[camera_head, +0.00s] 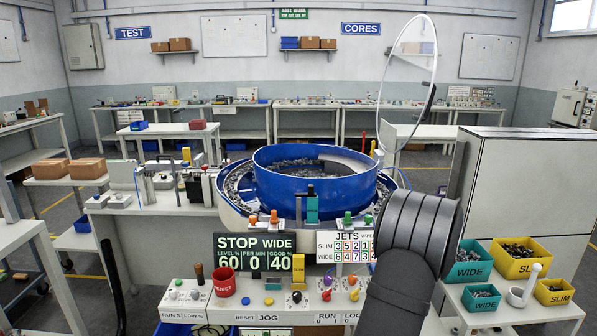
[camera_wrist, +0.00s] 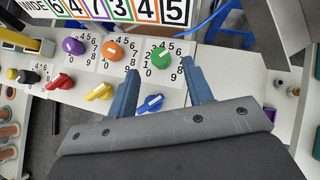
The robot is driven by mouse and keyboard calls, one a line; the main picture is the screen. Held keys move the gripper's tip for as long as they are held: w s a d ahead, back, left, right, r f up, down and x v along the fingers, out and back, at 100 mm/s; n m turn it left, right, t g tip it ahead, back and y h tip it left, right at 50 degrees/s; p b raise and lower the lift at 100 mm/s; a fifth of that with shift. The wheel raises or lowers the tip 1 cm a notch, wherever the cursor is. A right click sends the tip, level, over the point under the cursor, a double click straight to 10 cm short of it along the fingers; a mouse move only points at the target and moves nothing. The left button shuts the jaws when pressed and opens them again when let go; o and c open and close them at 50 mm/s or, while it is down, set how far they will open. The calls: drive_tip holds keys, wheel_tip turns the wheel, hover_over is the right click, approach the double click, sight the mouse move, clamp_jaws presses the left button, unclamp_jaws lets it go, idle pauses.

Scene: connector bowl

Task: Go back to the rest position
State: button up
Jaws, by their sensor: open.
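My gripper (camera_wrist: 160,66) shows in the wrist view with its two blue fingers spread apart and nothing between them. The fingers are over the knob panel (camera_wrist: 190,95), with a green knob (camera_wrist: 161,58) near the gap between the tips and a blue knob (camera_wrist: 150,104) seen between the fingers. I cannot tell how high above the panel they are. In the head view my dark grey arm fills the lower right in front of the panel, and the fingers are hidden there.
The blue bowl feeder (camera_head: 318,192) stands behind the panel. Purple (camera_wrist: 74,46), orange (camera_wrist: 112,51), red (camera_wrist: 60,82) and yellow (camera_wrist: 100,91) knobs lie left of the fingers. Teal (camera_head: 468,271) and yellow (camera_head: 521,268) bins stand right of my arm. A clear round shield (camera_head: 434,60) rises behind it.

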drive_tip(key=x, duration=0.6)
